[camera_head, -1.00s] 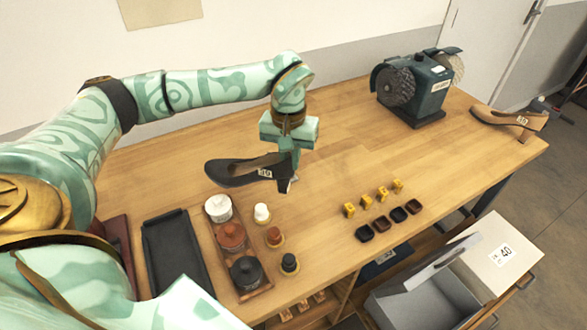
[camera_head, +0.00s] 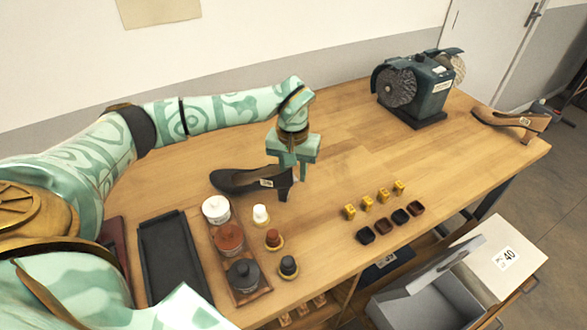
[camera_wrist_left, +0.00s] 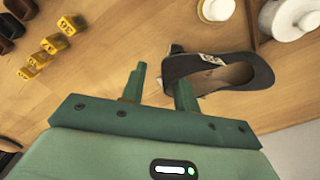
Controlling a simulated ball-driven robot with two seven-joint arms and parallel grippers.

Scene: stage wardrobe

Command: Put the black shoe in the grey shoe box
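The black heeled shoe (camera_head: 240,181) stands on the wooden table, toe to the left, with a small white label near its heel. It also shows in the left wrist view (camera_wrist_left: 245,68). My left gripper (camera_head: 294,174) is just above and beside the heel end. In the left wrist view its two fingers (camera_wrist_left: 160,84) are spread, with a gap between them and no shoe part clearly clamped. The right finger overlaps the shoe's heel end in that view. The grey shoe box (camera_head: 402,308) is open, low at the right, below table height. My right gripper is not in view.
Jars on a wooden tray (camera_head: 262,290), small bottles and a black tray (camera_head: 150,222) lie left of centre. Yellow number blocks (camera_head: 367,203) and small dark dishes are right of centre. A grinder (camera_head: 420,92) and a tan shoe (camera_head: 508,121) stand at the back right.

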